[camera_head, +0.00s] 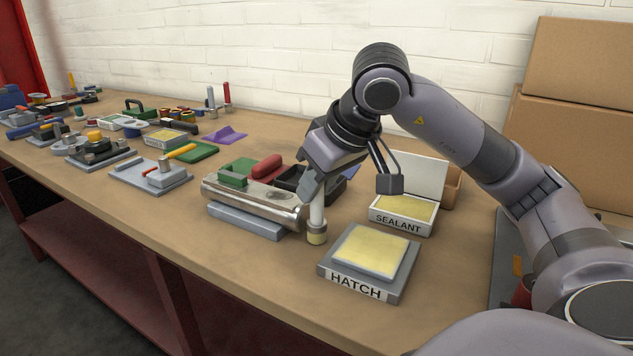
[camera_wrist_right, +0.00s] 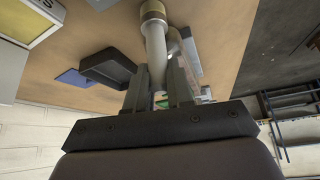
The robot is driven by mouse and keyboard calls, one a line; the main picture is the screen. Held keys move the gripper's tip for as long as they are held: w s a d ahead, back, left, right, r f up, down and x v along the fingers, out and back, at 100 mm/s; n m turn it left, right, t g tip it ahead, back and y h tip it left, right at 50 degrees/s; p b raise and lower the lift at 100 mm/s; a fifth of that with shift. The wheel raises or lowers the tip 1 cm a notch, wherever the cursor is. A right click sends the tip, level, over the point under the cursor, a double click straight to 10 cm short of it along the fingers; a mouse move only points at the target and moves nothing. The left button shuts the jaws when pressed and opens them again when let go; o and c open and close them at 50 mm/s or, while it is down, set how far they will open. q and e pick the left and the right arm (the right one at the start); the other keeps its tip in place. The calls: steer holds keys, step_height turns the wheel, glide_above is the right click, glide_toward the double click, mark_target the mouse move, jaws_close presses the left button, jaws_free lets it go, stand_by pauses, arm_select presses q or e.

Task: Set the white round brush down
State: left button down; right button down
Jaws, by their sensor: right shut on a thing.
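The white round brush (camera_head: 317,213) is upright in the head view, with its pale handle at the top and its metal band and yellowish tip at the bottom. My right gripper (camera_head: 318,188) is shut on the upper part of its handle. The tip is close to the wooden table, left of the HATCH block; I cannot tell whether it touches. In the right wrist view the brush (camera_wrist_right: 154,35) sticks out from between the fingers (camera_wrist_right: 158,82) of my right gripper, tip toward the top edge. My left gripper is not in view.
The HATCH block (camera_head: 343,280) with a yellow top lies right of the brush. The open SEALANT box (camera_head: 399,226) stands behind it. A metal cylinder (camera_head: 250,201) on a grey base lies close on the left. The table (camera_head: 270,268) is bare in front of the brush.

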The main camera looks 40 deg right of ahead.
steer(key=shift+f, duration=0.1)
steer(key=c, duration=0.9)
jaws_free()
steer(key=p+v, duration=0.2)
steer(key=v, duration=0.5)
steer(key=shift+s, duration=0.1)
jaws_close()
stand_by(1.0)
